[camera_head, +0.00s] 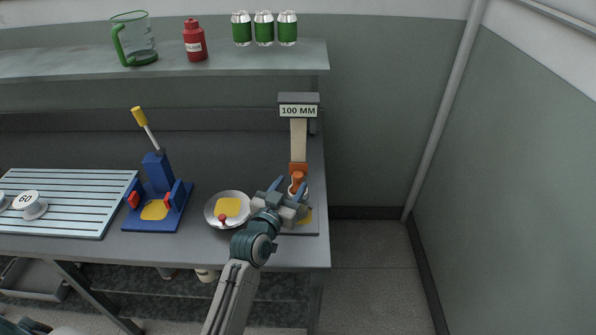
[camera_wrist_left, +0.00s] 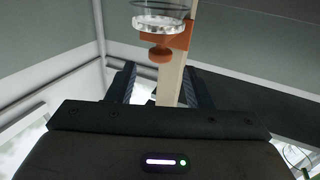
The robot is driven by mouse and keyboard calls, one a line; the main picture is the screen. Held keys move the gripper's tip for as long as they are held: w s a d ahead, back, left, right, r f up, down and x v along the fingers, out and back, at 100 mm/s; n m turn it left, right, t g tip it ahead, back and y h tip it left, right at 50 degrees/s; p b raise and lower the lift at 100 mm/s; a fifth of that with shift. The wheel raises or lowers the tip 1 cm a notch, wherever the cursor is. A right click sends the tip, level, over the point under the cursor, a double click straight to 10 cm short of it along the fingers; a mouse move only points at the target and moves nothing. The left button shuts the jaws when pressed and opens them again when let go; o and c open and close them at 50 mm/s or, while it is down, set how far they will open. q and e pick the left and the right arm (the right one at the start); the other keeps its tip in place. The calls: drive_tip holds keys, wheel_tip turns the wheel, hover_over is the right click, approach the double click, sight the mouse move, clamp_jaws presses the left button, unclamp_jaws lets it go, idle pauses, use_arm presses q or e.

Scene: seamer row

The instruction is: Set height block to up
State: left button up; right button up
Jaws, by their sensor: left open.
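The height block (camera_head: 298,168) is an orange piece on a pale upright post (camera_head: 298,140), low on the post in the head view. A round orange knob (camera_head: 297,178) sticks out of its front. My right gripper is not in view.
The post carries a "100 MM" sign (camera_head: 298,111). Left of my gripper are a white plate (camera_head: 212,219) with a yellow square and a blue lever device (camera_head: 158,175). A slatted rack (camera_head: 75,200) lies farther left. A shelf (camera_head: 200,60) runs above. Floor right of the table is clear.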

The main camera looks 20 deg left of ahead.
sight(296, 178)
use_arm(q)
drive_tip(key=w, duration=0.3)
drive_tip(key=w+p, duration=0.1)
drive_tip(key=w, duration=0.1)
drive_tip(key=shift+w+d, duration=0.3)
